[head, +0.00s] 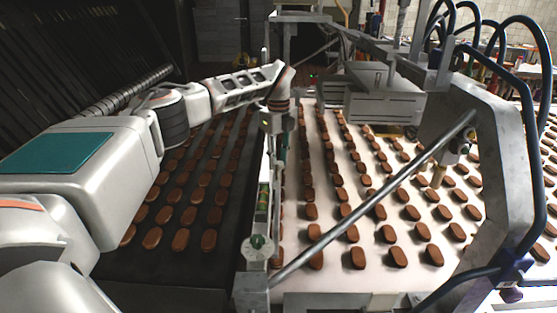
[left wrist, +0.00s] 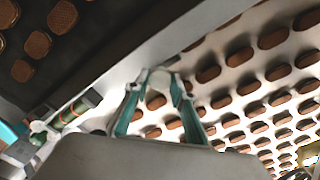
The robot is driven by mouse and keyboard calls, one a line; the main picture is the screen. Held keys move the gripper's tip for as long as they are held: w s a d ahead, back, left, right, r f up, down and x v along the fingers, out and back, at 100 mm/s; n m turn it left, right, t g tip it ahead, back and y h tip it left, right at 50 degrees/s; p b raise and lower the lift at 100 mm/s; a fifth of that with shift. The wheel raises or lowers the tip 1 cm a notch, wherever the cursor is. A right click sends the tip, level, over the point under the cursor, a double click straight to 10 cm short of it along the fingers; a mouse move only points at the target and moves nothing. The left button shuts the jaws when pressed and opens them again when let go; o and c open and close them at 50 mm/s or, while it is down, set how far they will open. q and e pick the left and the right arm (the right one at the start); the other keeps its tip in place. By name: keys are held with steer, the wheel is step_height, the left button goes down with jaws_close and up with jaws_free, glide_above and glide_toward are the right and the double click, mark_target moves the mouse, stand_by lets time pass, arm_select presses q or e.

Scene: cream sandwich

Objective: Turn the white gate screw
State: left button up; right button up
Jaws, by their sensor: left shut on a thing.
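The white gate screw (left wrist: 158,80) shows as a small pale knob between my fingertips in the left wrist view, on the edge of the metal rail. My left gripper (left wrist: 155,88) has its teal fingers shut on the screw, one on each side. In the head view my left gripper (head: 280,152) points down at the rail between the two belts. Its wrist and the fingers hide the screw there. My right gripper is in neither view.
A dark belt (head: 225,245) with rows of brown biscuits lies left of the rail. A white belt (head: 340,283) with more biscuits lies right. A slanting metal rod (head: 375,200) crosses the white belt.

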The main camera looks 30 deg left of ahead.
mark_target(278, 163)
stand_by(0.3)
arm_select(q)
steer(key=o, duration=1.1)
step_height(278, 163, up, 12)
stand_by(0.6)
